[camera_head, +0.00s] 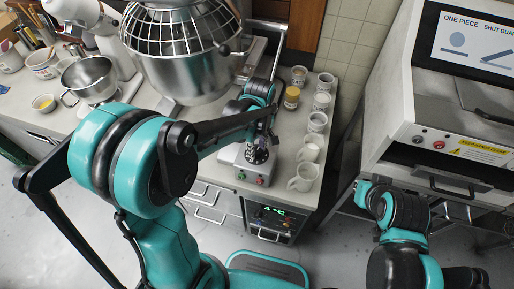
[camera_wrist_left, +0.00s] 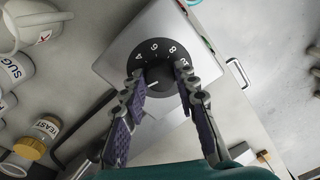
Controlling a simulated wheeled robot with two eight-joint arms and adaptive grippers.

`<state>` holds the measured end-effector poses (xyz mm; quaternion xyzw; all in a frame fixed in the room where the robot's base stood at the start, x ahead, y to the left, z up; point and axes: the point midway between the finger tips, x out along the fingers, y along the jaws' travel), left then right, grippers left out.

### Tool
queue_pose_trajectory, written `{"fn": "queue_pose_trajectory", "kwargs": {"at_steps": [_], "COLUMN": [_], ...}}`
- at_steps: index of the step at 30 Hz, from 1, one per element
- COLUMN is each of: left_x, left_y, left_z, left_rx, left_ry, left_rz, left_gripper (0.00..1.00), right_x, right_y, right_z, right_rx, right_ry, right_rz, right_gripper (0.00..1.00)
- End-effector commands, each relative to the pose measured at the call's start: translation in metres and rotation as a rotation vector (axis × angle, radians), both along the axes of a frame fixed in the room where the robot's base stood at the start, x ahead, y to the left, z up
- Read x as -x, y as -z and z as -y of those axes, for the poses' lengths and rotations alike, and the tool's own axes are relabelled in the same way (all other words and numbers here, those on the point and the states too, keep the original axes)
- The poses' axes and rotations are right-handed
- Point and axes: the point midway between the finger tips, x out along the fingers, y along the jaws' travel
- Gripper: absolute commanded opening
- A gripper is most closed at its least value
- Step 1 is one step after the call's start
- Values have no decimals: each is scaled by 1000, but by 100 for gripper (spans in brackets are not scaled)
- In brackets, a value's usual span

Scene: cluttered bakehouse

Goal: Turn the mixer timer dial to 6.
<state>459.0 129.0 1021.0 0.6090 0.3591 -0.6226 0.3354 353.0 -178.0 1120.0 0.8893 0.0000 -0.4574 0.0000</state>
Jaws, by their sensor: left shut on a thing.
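The mixer timer is a pale metal box on the counter (camera_head: 238,168) with a black dial. My left gripper (camera_head: 259,138) reaches down over the box. In the left wrist view its two fingers (camera_wrist_left: 160,74) are shut on the dial's dark central knob, one on each side. The fingers cover part of the dial, and I cannot tell which number the knob points to.
A large mixer with a steel bowl (camera_head: 188,72) and wire guard stands behind the timer. White mugs (camera_head: 304,177) and jars line the counter's right side, close to the box. A yeast jar (camera_wrist_left: 34,142) shows in the wrist view. A grey machine (camera_head: 400,110) stands at right.

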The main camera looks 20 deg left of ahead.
Motion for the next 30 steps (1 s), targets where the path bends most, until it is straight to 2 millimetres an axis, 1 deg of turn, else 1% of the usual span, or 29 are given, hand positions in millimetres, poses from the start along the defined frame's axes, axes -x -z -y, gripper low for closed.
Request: {"fn": "queue_pose_trajectory", "kwargs": {"at_steps": [30], "left_x": [1], "left_y": [0], "left_z": [0], "left_rx": [-1], "left_ry": [963], "left_rz": [1], "left_gripper": [0], "right_x": [0], "right_y": [6], "right_z": [0], "right_rx": [0], "right_ry": [0], "right_rz": [0], "right_gripper": [0]}}
